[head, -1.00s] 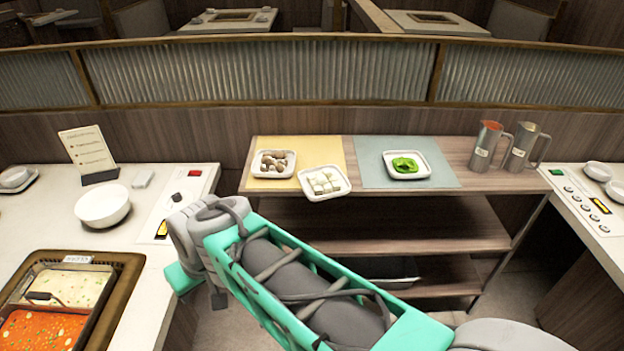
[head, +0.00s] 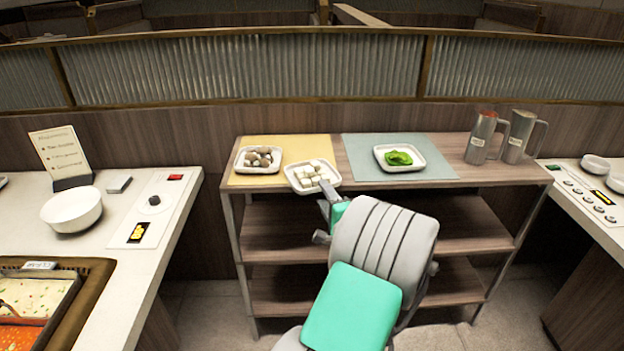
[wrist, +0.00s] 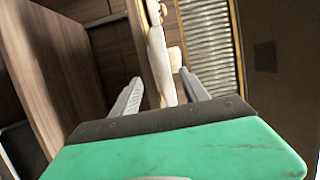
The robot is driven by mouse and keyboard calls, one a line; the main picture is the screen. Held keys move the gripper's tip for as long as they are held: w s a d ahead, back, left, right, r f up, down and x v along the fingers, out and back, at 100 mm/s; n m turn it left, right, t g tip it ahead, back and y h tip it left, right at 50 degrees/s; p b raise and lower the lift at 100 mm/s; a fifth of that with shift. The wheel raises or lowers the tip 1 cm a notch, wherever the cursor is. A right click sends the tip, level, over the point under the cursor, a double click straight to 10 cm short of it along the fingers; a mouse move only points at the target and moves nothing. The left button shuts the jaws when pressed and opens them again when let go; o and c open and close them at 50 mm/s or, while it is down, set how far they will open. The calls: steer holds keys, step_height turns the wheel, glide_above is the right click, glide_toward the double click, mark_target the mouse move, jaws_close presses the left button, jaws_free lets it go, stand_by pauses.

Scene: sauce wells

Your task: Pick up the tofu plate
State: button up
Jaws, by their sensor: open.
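The tofu plate (head: 291,179) is a white, rounded-square plate with several white tofu cubes (head: 316,172). It sits at the shelf's front edge, overlapping the yellow mat. My gripper (head: 326,196) is at the plate's front right corner, its fingers partly hidden by my arm. In the wrist view my gripper (wrist: 160,78) is open, with one finger on each side of the plate's pale edge (wrist: 158,62). A gap shows between the left finger and the plate; contact on the right side is unclear. A tofu cube (wrist: 176,58) shows beside the plate's edge.
A plate of mushrooms (head: 243,166) stands close left on the yellow mat (head: 300,143). A plate of greens (head: 384,163) stands right on the blue mat (head: 440,172). Two metal pitchers (head: 481,137) stand at the shelf's right end (head: 510,177). A low partition (head: 250,75) rises behind.

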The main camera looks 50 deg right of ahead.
mark_target(312, 177)
steer(key=x, duration=0.4)
steer(key=shift+r, duration=0.1)
steer(key=shift+c, duration=0.4)
jaws_close()
